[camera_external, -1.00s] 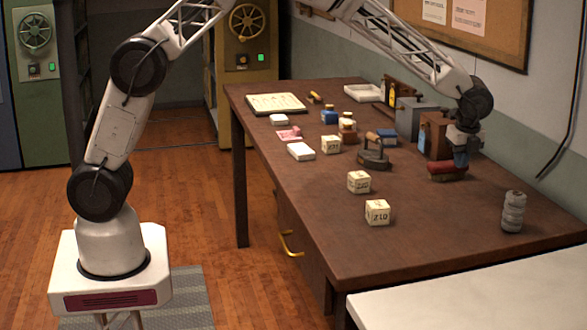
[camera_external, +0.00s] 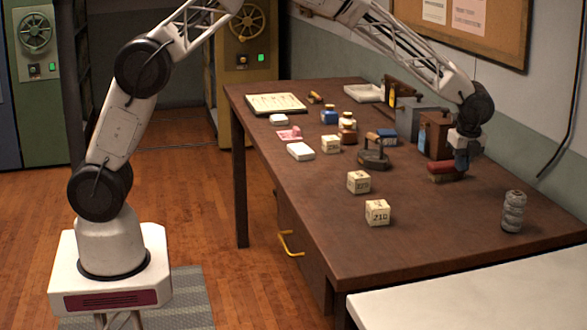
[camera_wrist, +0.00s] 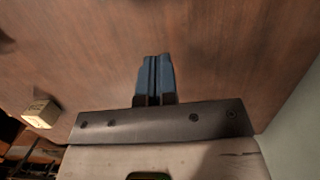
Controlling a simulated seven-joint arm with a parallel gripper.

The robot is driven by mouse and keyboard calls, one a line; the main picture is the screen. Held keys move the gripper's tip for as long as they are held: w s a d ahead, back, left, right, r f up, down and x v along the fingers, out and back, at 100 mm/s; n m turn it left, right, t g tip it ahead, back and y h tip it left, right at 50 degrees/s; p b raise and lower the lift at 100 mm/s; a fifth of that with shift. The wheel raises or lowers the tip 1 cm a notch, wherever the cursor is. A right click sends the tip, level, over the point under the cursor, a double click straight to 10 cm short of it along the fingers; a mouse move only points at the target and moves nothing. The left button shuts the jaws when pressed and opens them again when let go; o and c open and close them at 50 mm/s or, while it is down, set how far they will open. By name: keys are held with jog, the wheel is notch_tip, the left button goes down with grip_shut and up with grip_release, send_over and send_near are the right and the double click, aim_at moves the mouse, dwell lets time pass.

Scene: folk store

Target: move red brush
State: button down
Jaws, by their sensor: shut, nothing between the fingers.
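The red brush (camera_external: 442,168) lies on the brown table, in front of the brown wooden box. Its top is red and its lower part is dark. My gripper (camera_external: 462,166) is low over the table at the brush's right end and overlaps it in the outside view. I cannot tell whether they touch. In the wrist view my gripper's blue fingers (camera_wrist: 155,60) are together with nothing between them. The brush cannot be made out in the wrist view.
Beside the brush stand the brown box (camera_external: 434,132), a dark iron (camera_external: 374,157) and a grey box (camera_external: 415,118). Number cubes (camera_external: 377,212) lie nearer the front. A grey ribbed cylinder (camera_external: 513,211) stands at right. The table (camera_external: 440,225) is clear between them.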

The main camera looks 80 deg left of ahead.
aim_at(443, 162)
jog(key=a, duration=0.9)
jog(key=shift+a, duration=0.35)
jog(key=shift+a+f, duration=0.1)
jog(key=shift+f, duration=0.85)
jog(key=shift+s, duration=0.1)
jog(key=shift+f, duration=0.2)
jog(key=d, duration=2)
jog(key=shift+s+d+f, duration=0.2)
jog(key=shift+d+f, duration=0.1)
jog(key=shift+d, duration=0.05)
jog(key=shift+r, duration=0.1)
jog(key=shift+w+r, duration=0.15)
jog(key=shift+r, duration=0.65)
